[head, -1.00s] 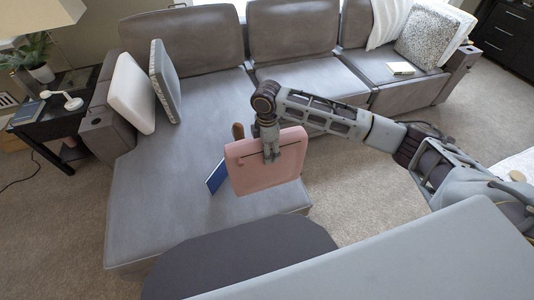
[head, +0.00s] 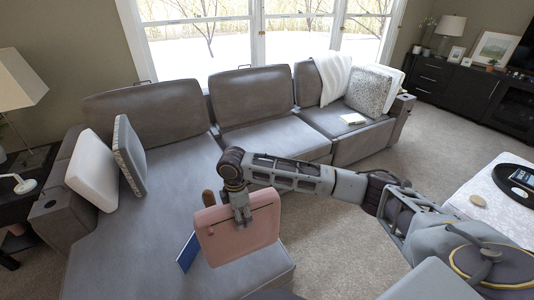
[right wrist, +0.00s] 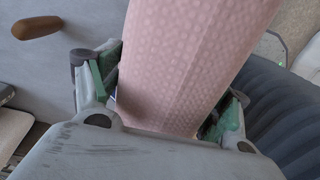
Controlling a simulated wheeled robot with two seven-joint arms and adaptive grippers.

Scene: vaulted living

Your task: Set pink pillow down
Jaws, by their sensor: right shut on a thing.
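The pink pillow (head: 236,230) hangs upright from my right gripper (head: 242,218) in the head view, in front of the chaise part of the grey sofa (head: 150,250). The right gripper is shut on its upper edge. In the right wrist view the pillow (right wrist: 190,60) fills the space between the two fingers (right wrist: 165,105). The pillow overlaps the chaise's front right edge in the picture; I cannot tell whether its lower edge touches the seat. My left gripper is not in view.
A blue book (head: 188,252) and a brown wooden handle-like object (head: 208,198) show just beside the pillow. A white pillow (head: 92,170) and a grey patterned pillow (head: 129,155) lean at the sofa's left arm. The chaise's middle is clear. A white table (head: 495,195) stands at right.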

